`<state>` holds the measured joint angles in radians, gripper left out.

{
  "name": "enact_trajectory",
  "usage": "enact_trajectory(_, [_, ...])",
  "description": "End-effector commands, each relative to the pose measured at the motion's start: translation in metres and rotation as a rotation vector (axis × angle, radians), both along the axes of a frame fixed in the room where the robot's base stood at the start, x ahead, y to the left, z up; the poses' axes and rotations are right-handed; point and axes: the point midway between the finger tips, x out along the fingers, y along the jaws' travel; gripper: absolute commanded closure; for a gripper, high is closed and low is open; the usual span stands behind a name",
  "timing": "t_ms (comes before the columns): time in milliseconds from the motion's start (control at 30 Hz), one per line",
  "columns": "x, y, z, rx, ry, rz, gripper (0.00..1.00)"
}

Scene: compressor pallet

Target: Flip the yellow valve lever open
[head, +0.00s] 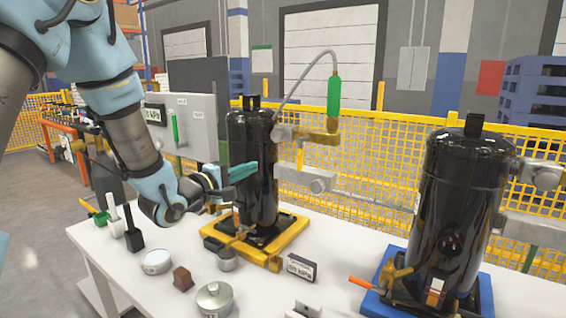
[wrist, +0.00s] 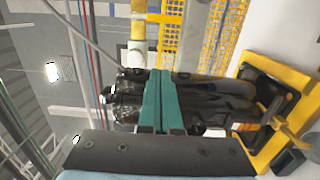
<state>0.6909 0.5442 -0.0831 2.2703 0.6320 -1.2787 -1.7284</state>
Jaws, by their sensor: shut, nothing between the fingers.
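The black compressor (head: 252,165) stands upright on a yellow pallet (head: 288,243). A small yellow part (head: 218,208), which looks like the valve lever, sticks out low on its left side, just below my wrist. In the wrist view a yellow-brown part (wrist: 289,132) shows by the compressor's base, over the yellow pallet frame (wrist: 262,52). I cannot tell its exact lever angle. My gripper (head: 250,170) has teal fingers pressed together, also in the wrist view (wrist: 164,75). It is shut and empty, in front of the compressor's middle, above the lever. Contact with the compressor is unclear.
A second black compressor (head: 463,210) stands on a blue pallet (head: 486,292) at right, with an orange lever (head: 362,282). Gauges, a brown block (head: 182,278) and a "kPa" display (head: 301,267) lie on the white table (head: 130,262). A yellow mesh fence (head: 385,150) stands behind.

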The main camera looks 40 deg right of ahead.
Motion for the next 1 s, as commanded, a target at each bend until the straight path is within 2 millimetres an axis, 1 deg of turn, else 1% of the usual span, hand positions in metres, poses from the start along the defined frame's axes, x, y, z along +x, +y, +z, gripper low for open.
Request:
enact_trajectory(167, [0.003, -0.014, 0.001, 0.001, 0.0, -0.002, 1.0])
enact_trajectory(267, [0.006, -0.031, 0.002, 0.001, -0.001, -0.002, 1.0])
enact_trajectory(600, [0.02, -0.099, 0.003, 0.001, -0.001, -0.002, 1.0])
enact_trajectory(700, [0.004, -0.106, 0.003, 0.004, 0.0, -0.004, 1.0])
enact_trajectory(800, [-0.006, -0.11, 0.002, 0.003, 0.001, -0.002, 1.0])
enact_trajectory(1000, [-0.015, -0.115, 0.0, 0.001, -0.002, 0.0, 1.0])
